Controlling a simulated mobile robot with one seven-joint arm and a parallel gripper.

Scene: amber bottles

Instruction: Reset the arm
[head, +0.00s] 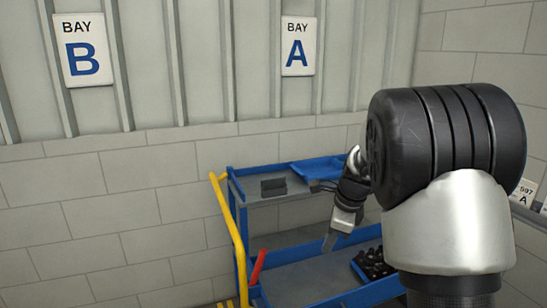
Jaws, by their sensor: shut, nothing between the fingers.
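My arm fills the right side of the head view and bends down over a blue cart. A group of dark bottles (374,264) stands in a blue tray on the cart's lower shelf, right of my gripper and partly hidden by my arm.
The blue cart (240,246) has a yellow handle (229,225). A dark block (273,187) and a blue tray (318,168) are on its upper shelf. A red bar (258,266) leans at the lower left. Bay signs B (83,50) and A (299,46) hang behind.

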